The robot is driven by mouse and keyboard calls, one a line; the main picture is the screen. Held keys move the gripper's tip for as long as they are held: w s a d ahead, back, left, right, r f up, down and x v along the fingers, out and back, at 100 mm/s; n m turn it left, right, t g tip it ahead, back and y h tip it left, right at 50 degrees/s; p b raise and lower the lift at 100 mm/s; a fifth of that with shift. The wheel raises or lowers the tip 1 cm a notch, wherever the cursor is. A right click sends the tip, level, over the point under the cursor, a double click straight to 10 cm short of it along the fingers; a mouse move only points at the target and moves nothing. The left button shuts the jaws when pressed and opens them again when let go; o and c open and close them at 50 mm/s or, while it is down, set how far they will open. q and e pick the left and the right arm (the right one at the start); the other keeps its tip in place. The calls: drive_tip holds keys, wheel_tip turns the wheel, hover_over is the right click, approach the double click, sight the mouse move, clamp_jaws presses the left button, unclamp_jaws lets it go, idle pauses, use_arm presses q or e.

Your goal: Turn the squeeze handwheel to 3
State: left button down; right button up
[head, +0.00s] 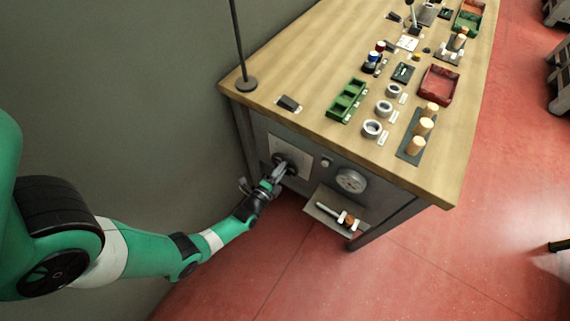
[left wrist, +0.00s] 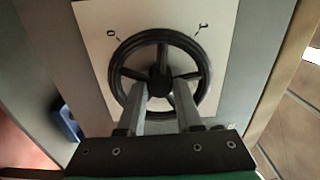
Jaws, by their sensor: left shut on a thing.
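The squeeze handwheel is a black, spoked wheel on a pale plate on the bench's front panel. It fills the middle of the left wrist view (left wrist: 196,58), and in the head view it is a dark ring (head: 298,157) partly hidden by my gripper. The plate (left wrist: 88,15) carries a mark that looks like 0 at upper left and one that looks like 1 at upper right; no 3 is readable. My left gripper (head: 280,172) is shut on the wheel, its two grey fingers (left wrist: 162,90) either side of the area just below the hub. My right gripper is not in view.
A round dial gauge (head: 351,180) and a small knob (head: 324,163) are on the same panel, right of the wheel. A low shelf (head: 325,203) with a tool juts out below. The bench top (head: 300,70) holds trays, rings and corks. Red floor lies open in front.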

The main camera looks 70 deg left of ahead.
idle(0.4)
use_arm(q)
drive_tip(key=c, duration=0.9)
unclamp_jaws()
drive_tip(key=shift+o, duration=0.2)
drive_tip(key=p+v, duration=0.3)
drive_tip(key=v, duration=0.8)
drive_tip(key=shift+s+d, duration=0.2)
drive_tip(key=shift+s, duration=0.05)
